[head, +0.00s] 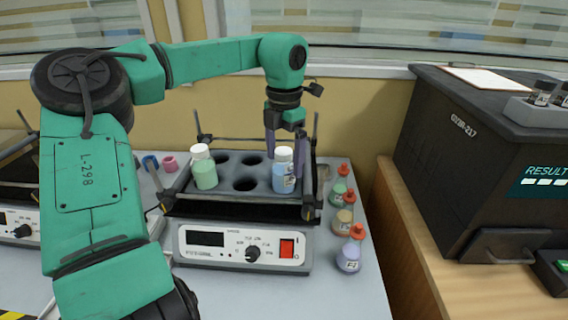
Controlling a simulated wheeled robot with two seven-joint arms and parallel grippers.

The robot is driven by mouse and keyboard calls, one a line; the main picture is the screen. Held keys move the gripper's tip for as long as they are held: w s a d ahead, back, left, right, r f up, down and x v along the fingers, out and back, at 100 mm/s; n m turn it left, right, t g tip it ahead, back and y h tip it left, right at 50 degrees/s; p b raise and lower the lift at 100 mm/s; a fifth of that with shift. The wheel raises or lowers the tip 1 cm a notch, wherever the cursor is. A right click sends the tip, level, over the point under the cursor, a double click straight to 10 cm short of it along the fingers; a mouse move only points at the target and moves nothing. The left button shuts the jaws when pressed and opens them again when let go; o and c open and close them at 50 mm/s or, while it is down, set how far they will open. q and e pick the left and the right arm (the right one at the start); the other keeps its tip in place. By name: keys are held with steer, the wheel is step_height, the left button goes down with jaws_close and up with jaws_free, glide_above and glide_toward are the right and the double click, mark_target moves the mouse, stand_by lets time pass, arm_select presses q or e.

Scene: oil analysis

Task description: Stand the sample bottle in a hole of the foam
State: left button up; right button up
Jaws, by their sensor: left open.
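The shaker's dark foam (232,170) has round holes, and several of them are empty. A white-capped bottle with blue liquid (284,178) stands upright at its right side, apparently in a hole. A white-capped bottle with green liquid (204,175) stands upright at the left side. My left gripper (286,153) points down at the blue bottle, with its purple fingers open on either side of the cap. I cannot tell whether a finger touches the bottle. My right gripper is out of view.
The shaker's control panel (243,249) faces me. Three flasks with red stoppers, including a purple one (348,258), stand right of the shaker. A black analyser (490,165) stands on the wooden bench at right.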

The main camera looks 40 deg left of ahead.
arm_select(q)
step_height(320, 180, up, 10)
steer(key=shift+d+r+p, duration=0.1)
steer(key=shift+p, duration=0.35)
steer(key=shift+f, duration=0.2)
